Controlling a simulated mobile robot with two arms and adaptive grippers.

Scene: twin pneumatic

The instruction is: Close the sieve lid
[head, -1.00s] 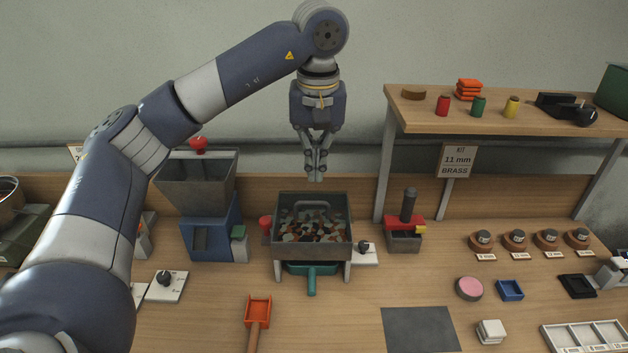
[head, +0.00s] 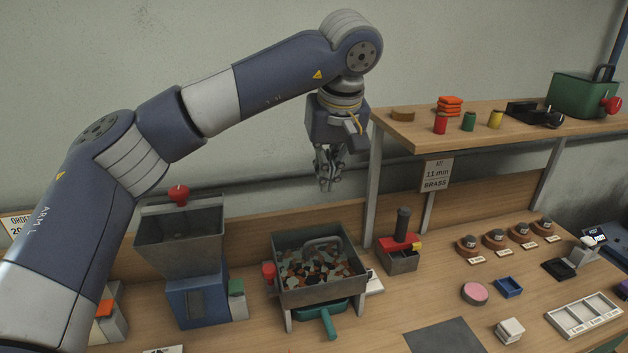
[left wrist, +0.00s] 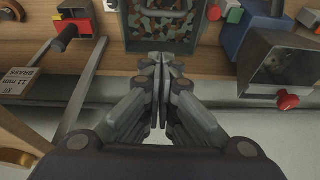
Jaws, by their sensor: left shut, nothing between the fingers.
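The sieve (head: 322,298) is a dark grey square box on legs, with many small coloured pieces showing inside it. A grey arched handle (head: 322,243) shows at its back inner side; I cannot make out a separate lid panel. A red knob (head: 268,270) is at its left side. My left gripper (head: 328,187) is shut and empty, in the air above and behind the sieve, apart from it. In the left wrist view the closed fingertips (left wrist: 158,62) point toward the sieve box (left wrist: 190,45). My right gripper is not in view.
A blue machine with a grey hopper (head: 180,240) stands left of the sieve. A small red-and-grey press (head: 400,250) stands to its right. The raised wooden shelf (head: 480,125) is close to the gripper's right. A teal-handled tray (head: 328,320) sits under the sieve.

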